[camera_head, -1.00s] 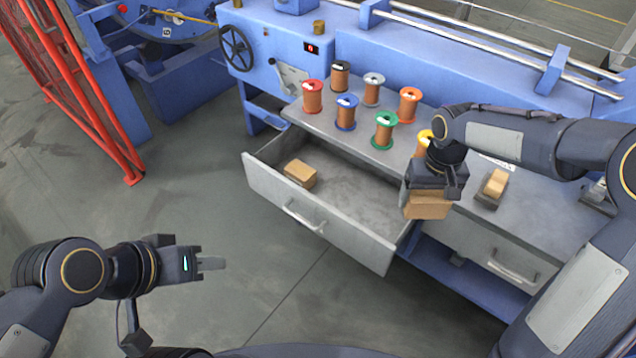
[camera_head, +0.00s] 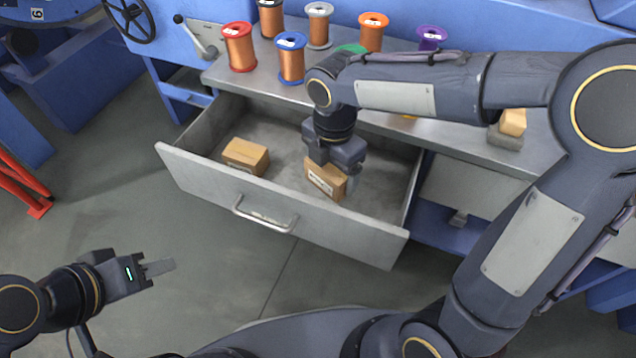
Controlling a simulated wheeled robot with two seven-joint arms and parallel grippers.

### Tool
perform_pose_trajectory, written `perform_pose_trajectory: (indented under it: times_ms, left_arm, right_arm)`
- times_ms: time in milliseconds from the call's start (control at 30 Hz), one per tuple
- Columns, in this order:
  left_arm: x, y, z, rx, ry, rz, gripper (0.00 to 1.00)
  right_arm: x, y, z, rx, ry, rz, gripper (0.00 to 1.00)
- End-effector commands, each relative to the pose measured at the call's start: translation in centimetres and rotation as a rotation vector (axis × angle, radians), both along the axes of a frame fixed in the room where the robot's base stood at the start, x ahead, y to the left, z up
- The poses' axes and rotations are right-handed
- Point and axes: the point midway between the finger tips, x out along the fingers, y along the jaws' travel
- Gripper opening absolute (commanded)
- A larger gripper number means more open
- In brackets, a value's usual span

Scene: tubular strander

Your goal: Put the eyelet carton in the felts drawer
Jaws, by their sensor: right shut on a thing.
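The open drawer (camera_head: 300,234) juts out below the bench top. My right gripper (camera_head: 334,172) is inside the drawer's outline, pointing down, shut on a brown carton (camera_head: 323,182) with a white label. The carton is in the right half of the drawer; whether it touches the drawer floor I cannot tell. Another brown carton (camera_head: 245,157) lies in the left part of the drawer, apart from the held one. My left gripper (camera_head: 158,268) is away at the lower left, over the floor, holding nothing; the gap between its fingers is not clear.
Several wire spools, such as a red one (camera_head: 239,47) and a blue one (camera_head: 291,58), stand on the bench top (camera_head: 255,82) behind the drawer. A grey block with a tan top (camera_head: 513,122) is at right. A red guard (camera_head: 22,185) stands at left.

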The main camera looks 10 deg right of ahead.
Motion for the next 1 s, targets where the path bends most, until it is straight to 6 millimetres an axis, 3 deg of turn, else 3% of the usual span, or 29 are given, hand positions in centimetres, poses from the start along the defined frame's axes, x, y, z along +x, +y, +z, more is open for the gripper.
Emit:
perform_pose_trajectory:
  times_ms: [100,267,500,933,967,1000]
  left_arm:
    - [0.0,0.0,-1.4,0.000,0.000,0.000,0.36]
    - [0.0,0.0,-2.0,0.000,0.000,0.000,0.36]
    - [0.0,0.0,-4.1,0.000,0.000,0.000,0.36]
    - [0.0,0.0,-4.2,0.000,0.000,0.000,0.36]
    - [0.0,0.0,-4.2,0.000,0.000,0.000,0.36]
    - [0.0,0.0,-4.1,0.000,0.000,0.000,0.36]
  right_arm:
    - [-0.1,0.0,-2.6,-0.001,0.003,-0.001,0.50]
    - [0.0,0.0,-4.0,-0.001,0.001,-0.005,0.50]
    - [0.0,0.0,-7.9,-0.001,0.002,-0.004,0.50]
    - [0.0,0.0,-8.6,0.000,0.000,-0.005,0.50]
    - [0.0,0.0,-8.6,-0.001,0.001,-0.005,0.83]
    - [0.0,0.0,-8.6,-0.001,0.001,-0.005,0.88]
